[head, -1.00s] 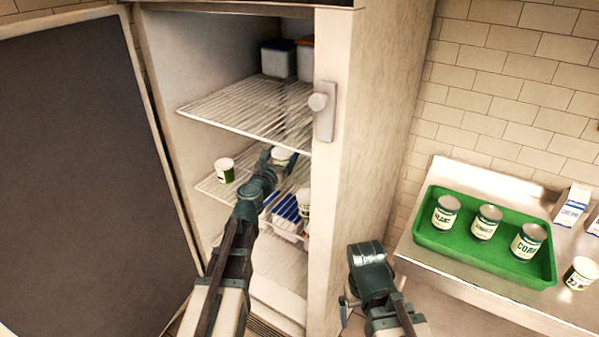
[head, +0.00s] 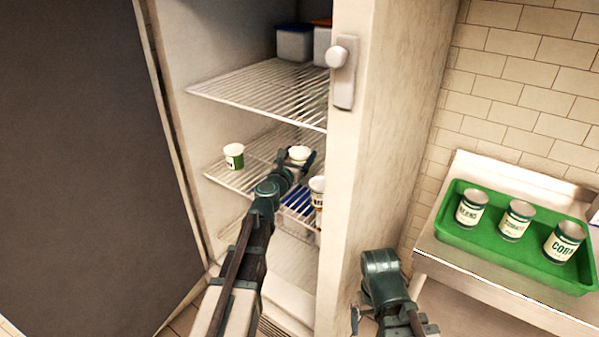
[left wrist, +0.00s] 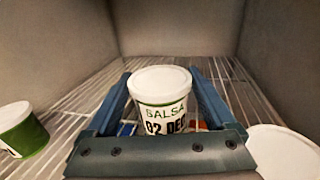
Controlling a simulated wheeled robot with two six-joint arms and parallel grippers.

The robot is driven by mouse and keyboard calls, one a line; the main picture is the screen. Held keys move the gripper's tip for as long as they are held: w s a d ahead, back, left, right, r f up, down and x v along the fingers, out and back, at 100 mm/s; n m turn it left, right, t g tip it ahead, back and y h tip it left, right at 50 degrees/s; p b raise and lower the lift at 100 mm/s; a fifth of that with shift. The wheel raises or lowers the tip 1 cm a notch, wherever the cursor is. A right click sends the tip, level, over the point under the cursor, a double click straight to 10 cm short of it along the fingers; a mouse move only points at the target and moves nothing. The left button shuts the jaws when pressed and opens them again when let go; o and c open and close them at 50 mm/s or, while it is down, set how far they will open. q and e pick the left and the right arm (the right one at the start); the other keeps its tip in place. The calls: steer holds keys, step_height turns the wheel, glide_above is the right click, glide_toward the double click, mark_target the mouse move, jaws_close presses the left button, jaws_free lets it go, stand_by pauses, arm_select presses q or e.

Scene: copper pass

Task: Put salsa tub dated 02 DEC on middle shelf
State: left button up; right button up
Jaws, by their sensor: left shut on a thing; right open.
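The salsa tub (left wrist: 162,108), white-lidded with a green band, reads "SALSA 02 DEC" in the left wrist view. My left gripper (head: 297,160) is shut on it, with a finger on each side, inside the fridge at the middle wire shelf (head: 232,180). The tub is upright and its lid (head: 299,153) shows in the head view. Its base is hidden by the gripper, so I cannot tell whether it touches the shelf. My right gripper (head: 362,312) is outside the fridge, low in front of its right side, open and empty.
Another green-and-white tub (head: 234,156) stands left on the middle shelf; a white-lidded tub (left wrist: 282,152) is close on the right. The upper shelf (head: 255,92) holds lidded containers (head: 294,44). The fridge door (head: 80,150) stands open left. A green tray (head: 450,232) holds cans.

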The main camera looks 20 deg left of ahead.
arm_select(q)
steer(key=shift+f+b, duration=1.95)
steer(key=shift+r, duration=0.15)
steer(key=o, duration=1.3)
